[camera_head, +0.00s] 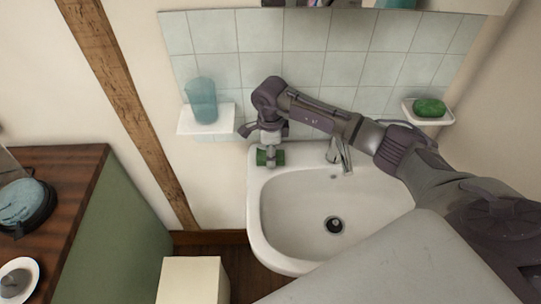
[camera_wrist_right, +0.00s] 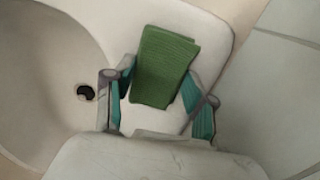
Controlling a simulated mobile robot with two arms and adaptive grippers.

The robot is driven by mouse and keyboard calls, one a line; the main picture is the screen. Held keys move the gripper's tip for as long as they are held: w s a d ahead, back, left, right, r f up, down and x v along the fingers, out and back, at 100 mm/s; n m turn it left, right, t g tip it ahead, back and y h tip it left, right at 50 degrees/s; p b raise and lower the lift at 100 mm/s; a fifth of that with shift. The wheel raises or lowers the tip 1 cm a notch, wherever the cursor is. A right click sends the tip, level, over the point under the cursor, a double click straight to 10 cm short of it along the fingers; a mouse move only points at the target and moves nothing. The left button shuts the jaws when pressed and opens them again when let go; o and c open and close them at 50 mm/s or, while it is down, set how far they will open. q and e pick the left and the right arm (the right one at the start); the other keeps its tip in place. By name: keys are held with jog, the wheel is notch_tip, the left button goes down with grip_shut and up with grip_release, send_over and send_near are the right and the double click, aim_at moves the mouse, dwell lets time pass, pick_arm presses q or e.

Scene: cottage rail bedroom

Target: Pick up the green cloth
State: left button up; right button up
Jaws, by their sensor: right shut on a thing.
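The green cloth (camera_wrist_right: 165,65) is a small folded, ribbed rectangle at the back left corner of the white sink. In the head view, a bit of the green cloth (camera_head: 263,157) shows below my right gripper (camera_head: 270,157). In the right wrist view, the two teal-padded fingers of my right gripper (camera_wrist_right: 160,97) stand on either side of the cloth, shut on it. The cloth appears at the sink's rim; I cannot tell whether it is lifted. My left gripper is not in view.
The sink (camera_head: 290,262) has a tap (camera_head: 343,158) and a dark drain. A blue cup (camera_head: 201,100) stands on a small wall shelf (camera_head: 190,126) close to my arm. A green soap (camera_head: 429,107) lies on a dish at right. A cabinet (camera_head: 105,225) stands at left.

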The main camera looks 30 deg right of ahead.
jog(key=shift+r, duration=0.45)
jog(key=r, duration=0.1)
jog(key=r+b, duration=0.1)
jog(key=r, duration=0.1)
jog(key=shift+s+d+r+b, duration=0.15)
jog(key=shift+s+r+b, duration=0.05)
jog(key=shift+s+b, duration=0.1)
jog(key=s+d+r+b, duration=0.2)
jog(key=s+r, duration=0.4)
jog(key=s, duration=0.4)
jog(key=shift+s+r, duration=0.35)
jog(key=shift+s, duration=0.05)
